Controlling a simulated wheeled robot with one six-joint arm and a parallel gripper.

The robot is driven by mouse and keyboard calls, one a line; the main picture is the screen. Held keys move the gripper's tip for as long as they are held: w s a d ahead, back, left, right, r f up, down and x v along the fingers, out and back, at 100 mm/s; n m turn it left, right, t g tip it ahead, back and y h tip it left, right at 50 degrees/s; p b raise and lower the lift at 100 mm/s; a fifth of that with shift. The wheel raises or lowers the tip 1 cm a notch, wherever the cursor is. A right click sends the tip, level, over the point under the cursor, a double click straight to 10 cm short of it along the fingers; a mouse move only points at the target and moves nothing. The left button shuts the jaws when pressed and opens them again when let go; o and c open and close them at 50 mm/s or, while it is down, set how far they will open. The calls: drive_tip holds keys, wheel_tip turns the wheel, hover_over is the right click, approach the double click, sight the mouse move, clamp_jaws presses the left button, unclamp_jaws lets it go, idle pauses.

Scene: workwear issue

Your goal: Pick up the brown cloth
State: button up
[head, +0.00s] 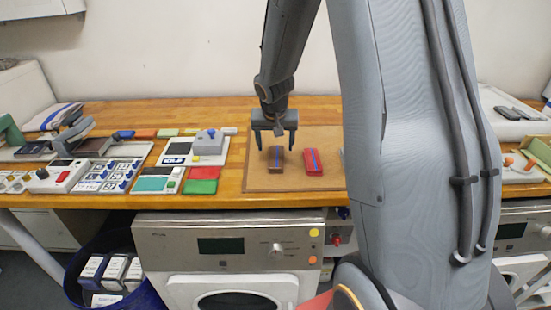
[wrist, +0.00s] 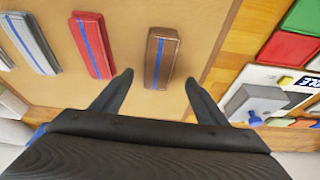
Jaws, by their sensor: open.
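The brown cloth (head: 276,159) is a small folded block with a blue stripe, lying on a tan board (head: 262,182) on the wooden table. In the wrist view the brown cloth (wrist: 161,58) lies ahead of the fingertips, between their lines. My gripper (head: 274,146) is open and empty, pointing down above and around the cloth's place in the head view. In the wrist view my gripper (wrist: 157,80) shows both fingers apart, with nothing between them. I cannot tell its exact height above the cloth.
A red cloth (head: 313,161) with a blue stripe lies just right of the brown one, and a grey cloth (wrist: 30,43) lies beyond it in the wrist view. Green (head: 199,187) and red (head: 204,173) pieces and a grey device (head: 208,141) stand left of the board.

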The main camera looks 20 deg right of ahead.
sight(275, 156)
drive_tip(key=shift+s+p+x, duration=0.1)
drive_tip(key=shift+p+x, duration=0.1)
drive_tip(key=shift+x, duration=1.15)
drive_tip(key=shift+s+p+x, duration=0.15)
drive_tip(key=shift+p+x, duration=0.05)
drive_tip(key=shift+x, duration=1.1)
drive_tip(key=shift+f, duration=0.1)
drive_tip(key=shift+a, duration=0.1)
drive_tip(key=c, duration=1.1)
drive_tip(key=shift+c, duration=0.2)
